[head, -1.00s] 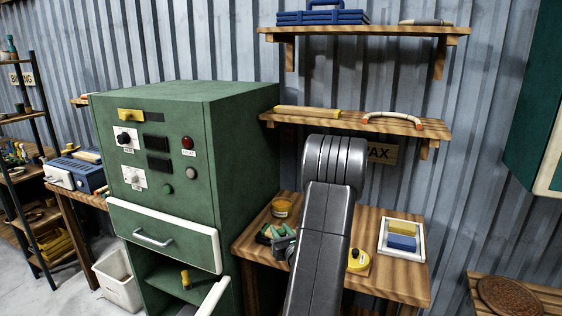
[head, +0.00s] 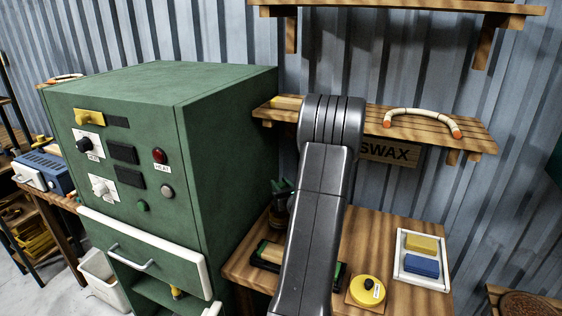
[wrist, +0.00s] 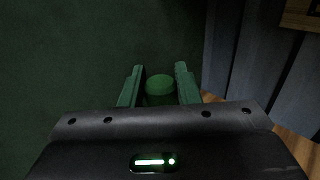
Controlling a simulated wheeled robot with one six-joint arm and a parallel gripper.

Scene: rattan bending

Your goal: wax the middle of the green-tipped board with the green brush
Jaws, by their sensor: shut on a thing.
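My gripper (head: 281,190) stands just left of my arm, in front of the green cabinet's right side. In the wrist view its green fingers (wrist: 160,87) are shut on a round green piece (wrist: 160,86), which looks like the top of the green brush. The brush's lower end is hidden. On the wooden table, a pale board (head: 270,251) lies in a dark holder below the gripper. A green end shows just right of my arm, and the board's middle is largely behind the arm. I cannot see a wax pot clearly now.
The green cabinet (head: 228,150) stands close on the left. A yellow round dial (head: 367,289) and a white tray (head: 401,270) with yellow and blue blocks are right on the table. A shelf (head: 465,136) with an orange-tipped curved rattan piece (head: 424,119) hangs above.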

